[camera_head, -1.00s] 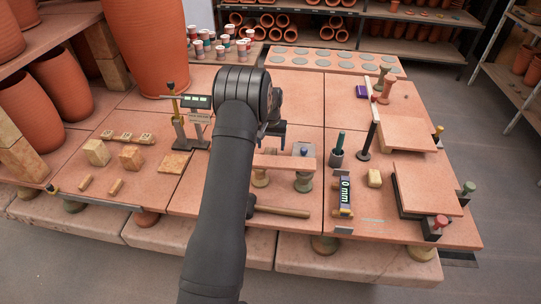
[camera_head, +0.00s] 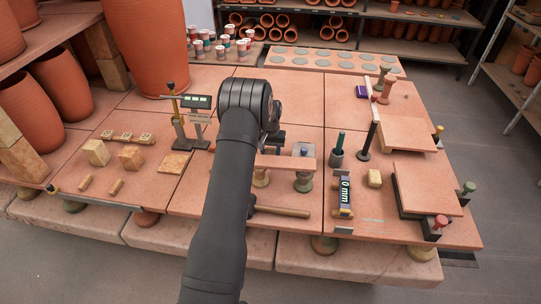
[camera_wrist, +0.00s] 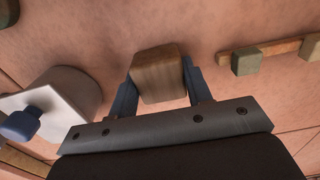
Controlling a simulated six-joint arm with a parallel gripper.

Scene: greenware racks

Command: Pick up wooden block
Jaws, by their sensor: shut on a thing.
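The wooden block (camera_wrist: 158,74) is brown with visible grain and sits between the two blue fingers of my gripper (camera_wrist: 157,82) in the wrist view. The fingers are shut on its left and right sides. Pinkish slab surface shows around it, and I cannot tell whether the block touches it. In the head view my arm hides the block and most of my gripper, which is over the middle of the slab table.
A wooden strip with small greenish blocks (camera_wrist: 246,61) lies on the right. In the head view, a raised pink bar (camera_head: 285,162) is just right of my arm.

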